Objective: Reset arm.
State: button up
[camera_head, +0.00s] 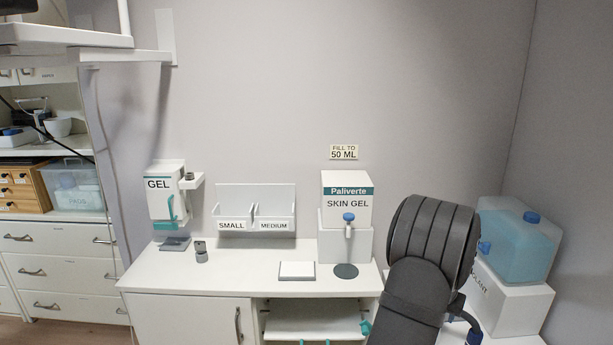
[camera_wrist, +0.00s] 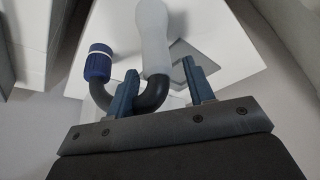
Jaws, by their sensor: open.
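My gripper (camera_wrist: 158,72) shows in the wrist view, with its two blue fingers apart. Behind the fingers is a pale rounded upright piece (camera_wrist: 153,35) with a black bent tube (camera_wrist: 152,92) at its foot. A blue cap with a white ring (camera_wrist: 98,62) sits on the tube's left end. I cannot tell whether the fingers touch the tube. No held object is clear between them. In the head view a large dark ribbed shape (camera_head: 425,240) fills the lower right, and I cannot make out my gripper's fingers there.
A blue liquid tank (camera_head: 520,245) stands at right. A shelf (camera_head: 70,35) overhangs the upper left.

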jog(key=shift+f, duration=0.1)
jog(key=shift+f, duration=0.3)
notch_tip(320, 180, down, 2)
jog(key=shift+s+a, duration=0.1)
jog(key=shift+s, duration=0.05)
jog(key=v, duration=1.2)
jog(key=x, duration=1.2)
jog(key=shift+f, duration=0.15)
jog(key=r, duration=0.4)
jog(key=shift+d+r, duration=0.2)
jog(key=shift+r, duration=0.05)
jog(key=s+d+r, duration=0.5)
jog(key=s+r, duration=0.2)
jog(key=s, duration=0.4)
jog(key=s+d+m+g+h, duration=0.1)
jog(key=s+d+m, duration=0.1)
jog(key=s+d, duration=0.65)
jog(key=s+d+m+g, duration=0.1)
jog(key=s+d+m, duration=0.2)
jog(key=s+d, duration=0.55)
jog(key=s+d+m+g, duration=0.1)
jog(key=s+d+m, duration=0.1)
jog(key=s, duration=2.4)
jog(key=shift+s+d+f+m+h, duration=0.15)
jog(key=shift+s+d+m+h, duration=0.2)
jog(key=shift+m, duration=0.55)
